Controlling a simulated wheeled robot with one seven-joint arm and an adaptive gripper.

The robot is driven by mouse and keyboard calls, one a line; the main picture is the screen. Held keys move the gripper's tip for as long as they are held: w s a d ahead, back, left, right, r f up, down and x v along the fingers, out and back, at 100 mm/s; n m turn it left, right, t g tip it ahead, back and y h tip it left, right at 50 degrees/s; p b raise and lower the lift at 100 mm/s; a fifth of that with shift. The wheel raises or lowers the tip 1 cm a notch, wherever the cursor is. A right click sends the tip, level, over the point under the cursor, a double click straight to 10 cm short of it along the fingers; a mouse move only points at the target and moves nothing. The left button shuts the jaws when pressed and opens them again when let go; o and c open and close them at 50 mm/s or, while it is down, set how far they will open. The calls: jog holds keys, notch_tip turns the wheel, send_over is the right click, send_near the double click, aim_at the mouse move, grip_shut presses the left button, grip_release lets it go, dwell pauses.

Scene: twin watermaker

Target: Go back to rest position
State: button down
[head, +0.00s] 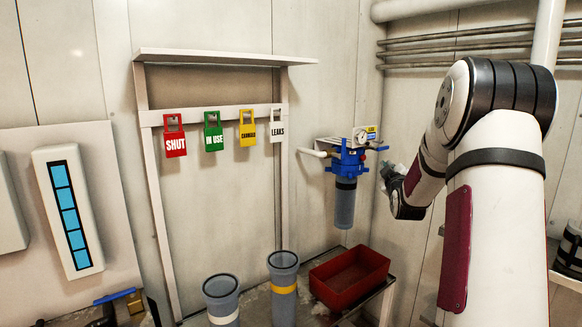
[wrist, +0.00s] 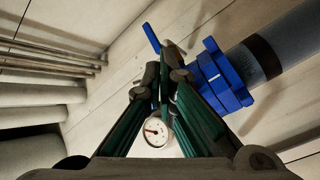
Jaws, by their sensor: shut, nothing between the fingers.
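My gripper (head: 388,172) is raised in front of the wall, to the right of the blue filter head (head: 350,158). In the wrist view its green-sided fingers (wrist: 164,72) come together at the tips and hold nothing. Through the gap below the tips, a round white gauge (wrist: 157,132) shows. The blue filter collar (wrist: 216,78) and grey filter bowl (wrist: 280,50) lie beyond, at the right of the wrist view. I cannot tell whether the fingertips touch the blue lever (wrist: 151,38) behind them.
A rack (head: 218,60) carries hanging tags marked SHUT, IN USE, a yellow one and LEAKS. Two grey canisters (head: 283,290) and a red tray (head: 350,274) stand below. Pipes (head: 455,45) run along the right wall. The air between filter and tray is clear.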

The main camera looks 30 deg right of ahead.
jog(key=w+a+r+g+y+p, duration=0.1)
jog(key=a+r+y+p, duration=0.15)
jog(key=a, duration=0.65)
jog(key=w+a+r+y+p, duration=0.1)
jog(key=a+r+y, duration=0.15)
jog(key=a, duration=0.55)
jog(key=s+a+r+g+y+p, duration=0.1)
jog(key=s+a, duration=0.2)
jog(key=a, duration=0.4)
jog(key=s+a+r+g+y+p, duration=0.1)
jog(key=s+a+r+g, duration=0.1)
jog(key=s+a, duration=0.35)
jog(key=s+a+f+g+y+p, duration=0.1)
jog(key=s+a+g+y+p, duration=0.1)
jog(key=s+a, duration=0.9)
jog(key=s+a+f+m+g+y+p, duration=0.1)
jog(key=s+a+g+y+p, duration=0.2)
jog(key=s+a, duration=0.8)
jog(key=s+g+p, duration=0.1)
jog(key=s, duration=0.6)
jog(key=shift+s+a+m, duration=0.2)
jog(key=shift+a+m, duration=0.05)
jog(key=shift+m, duration=0.05)
